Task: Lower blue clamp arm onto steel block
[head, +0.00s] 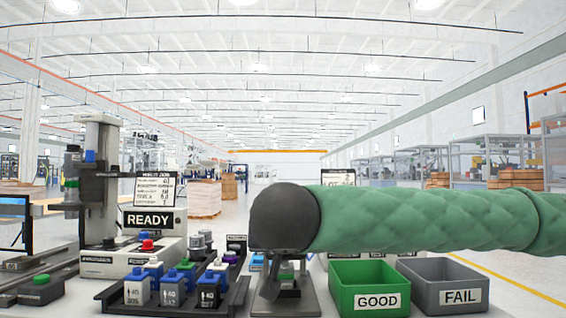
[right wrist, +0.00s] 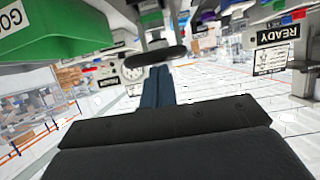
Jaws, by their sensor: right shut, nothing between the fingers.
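My right arm in its green sleeve comes in from the right in the head view. Its dark gripper (head: 270,285) points down over a grey fixture base (head: 306,303) on the bench. The gripper is shut and empty. In the right wrist view, two dark blue bars (right wrist: 157,85) lie side by side beyond the black gripper body, with a dark disc (right wrist: 155,56) past their ends. I cannot tell whether these bars are my fingers or the blue clamp arm. The wrist and fingers hide most of the fixture. I cannot make out the steel block. My left gripper is out of view.
A green GOOD bin (head: 340,299) and a grey FAIL bin (head: 424,298) stand right of the fixture. A black tray (head: 112,296) with several weight-like blocks lies to the left. A grey press stand (head: 101,190) with a READY sign rises behind it.

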